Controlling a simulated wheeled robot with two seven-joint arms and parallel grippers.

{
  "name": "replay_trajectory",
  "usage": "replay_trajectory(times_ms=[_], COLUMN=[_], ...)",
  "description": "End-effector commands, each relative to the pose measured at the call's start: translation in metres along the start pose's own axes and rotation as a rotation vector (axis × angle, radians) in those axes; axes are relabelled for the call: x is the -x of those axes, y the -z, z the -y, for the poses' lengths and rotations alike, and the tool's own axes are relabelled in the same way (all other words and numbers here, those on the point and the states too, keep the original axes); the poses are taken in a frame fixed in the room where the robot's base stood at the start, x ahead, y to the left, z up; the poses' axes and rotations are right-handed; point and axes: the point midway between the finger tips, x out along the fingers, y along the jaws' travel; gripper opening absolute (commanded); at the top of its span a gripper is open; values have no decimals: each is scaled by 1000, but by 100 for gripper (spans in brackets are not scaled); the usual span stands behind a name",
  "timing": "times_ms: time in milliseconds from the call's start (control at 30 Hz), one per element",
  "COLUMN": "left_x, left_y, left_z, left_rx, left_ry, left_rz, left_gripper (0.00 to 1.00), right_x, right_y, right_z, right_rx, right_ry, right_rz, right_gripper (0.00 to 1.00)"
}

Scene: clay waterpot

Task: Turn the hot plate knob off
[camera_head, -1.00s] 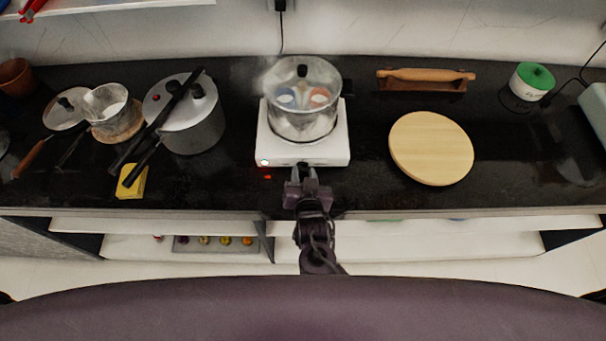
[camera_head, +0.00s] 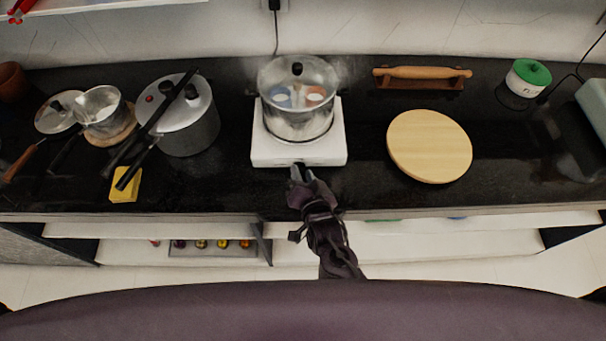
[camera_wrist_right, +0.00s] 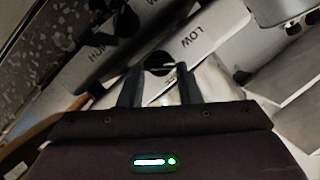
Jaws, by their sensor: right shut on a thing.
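The white hot plate (camera_head: 270,150) stands on the black counter with a lidded glass pot (camera_head: 298,112) on it. My right gripper (camera_head: 299,170) is at the middle of the hot plate's front face, its wrist tilted. In the right wrist view the dark round knob (camera_wrist_right: 160,62) sits between the fingertips of the right gripper (camera_wrist_right: 160,68), which are shut on it. The word LOW shows on the panel close by. No red light shows on the hot plate's front. My left gripper is not in view.
A round wooden board (camera_head: 430,147) lies to the right, with a rolling pin (camera_head: 422,73) behind it. A pressure cooker (camera_head: 187,125), a small saucepan (camera_head: 101,104) and a yellow pad (camera_head: 125,186) stand or lie to the left. The counter's front edge runs just below the hot plate.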

Motion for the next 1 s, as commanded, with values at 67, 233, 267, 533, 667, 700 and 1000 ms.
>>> replay_trajectory(times_ms=[67,233,267,533,667,700,1000], left_x=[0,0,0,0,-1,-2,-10], left_y=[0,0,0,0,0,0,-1], left_z=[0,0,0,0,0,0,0], left_rx=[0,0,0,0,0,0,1], left_ry=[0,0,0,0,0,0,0], left_rz=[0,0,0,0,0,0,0], left_gripper=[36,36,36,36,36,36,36], right_x=[0,0,0,0,4,8,57], right_y=[1,1,1,0,-1,-1,-2], right_z=[0,0,0,0,0,-1,-1], right_rx=[0,0,0,1,1,1,1], right_ry=[-1,-1,-1,-1,-1,-2,-2], right_rz=[-1,-2,-1,-1,0,1,2], right_gripper=[8,41,45,53,53,53,53])
